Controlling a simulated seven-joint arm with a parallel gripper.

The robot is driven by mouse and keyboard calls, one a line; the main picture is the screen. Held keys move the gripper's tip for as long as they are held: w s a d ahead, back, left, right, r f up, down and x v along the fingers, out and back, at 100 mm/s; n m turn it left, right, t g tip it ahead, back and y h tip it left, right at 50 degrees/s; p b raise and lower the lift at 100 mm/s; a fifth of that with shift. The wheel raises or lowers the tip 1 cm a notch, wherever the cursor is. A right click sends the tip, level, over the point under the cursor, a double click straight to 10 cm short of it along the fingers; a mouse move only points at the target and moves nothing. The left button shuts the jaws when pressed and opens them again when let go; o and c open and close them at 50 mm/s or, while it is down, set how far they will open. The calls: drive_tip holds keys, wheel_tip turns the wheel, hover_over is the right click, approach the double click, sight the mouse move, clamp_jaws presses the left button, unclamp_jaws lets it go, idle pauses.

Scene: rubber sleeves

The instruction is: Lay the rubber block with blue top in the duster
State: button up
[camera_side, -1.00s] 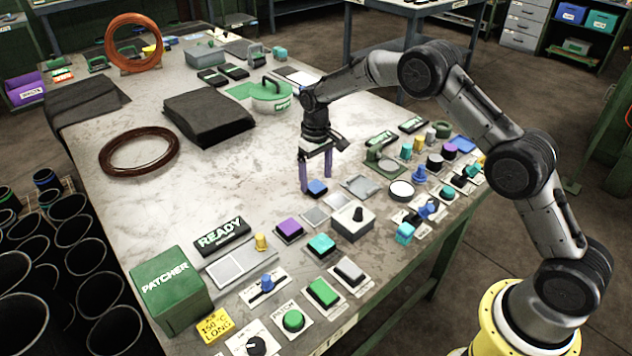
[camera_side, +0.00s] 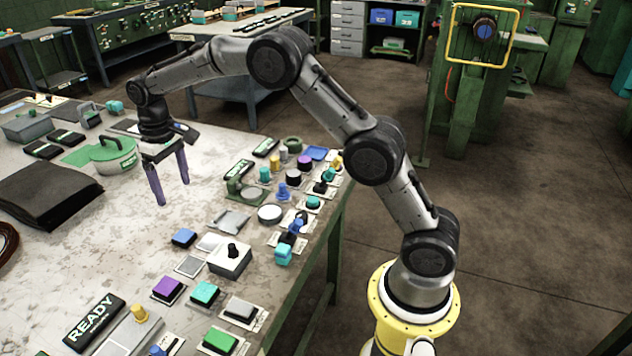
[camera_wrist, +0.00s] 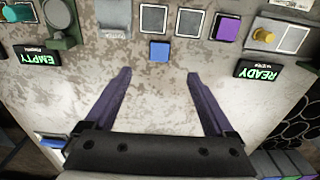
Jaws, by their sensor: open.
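The rubber block with blue top (camera_side: 184,237) lies on the workbench, a small dark block with a blue upper face. In the wrist view the blue block (camera_wrist: 158,51) lies just beyond my fingertips, roughly centred between them. My gripper (camera_side: 173,193) points down with its two purple fingers apart and nothing between them. In the side view it is up and left of the block, apart from it. A shallow grey tray (camera_side: 231,220) right of the block may be the duster; its label is too small to read. It also shows in the wrist view (camera_wrist: 113,18).
A purple-topped block (camera_side: 167,290) and a teal-topped block (camera_side: 205,293) lie nearer the camera. A white box with a black knob (camera_side: 230,259) stands beside the flat plates. A green lidded pot (camera_side: 113,155) and black sheets (camera_side: 48,193) are at left.

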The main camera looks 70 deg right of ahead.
drive_tip(key=s+r+t, duration=0.3)
drive_tip(key=s+r, duration=1.1)
drive_tip(key=s, duration=0.5)
drive_tip(key=s+f+t, duration=0.2)
drive_tip(key=s+f, duration=0.1)
drive_tip(key=s, duration=1.5)
drive_tip(key=shift+d, duration=0.25)
drive_tip(key=shift+o, duration=0.5)
drive_tip(key=shift+s+f, duration=0.3)
drive_tip(key=shift+s, duration=0.1)
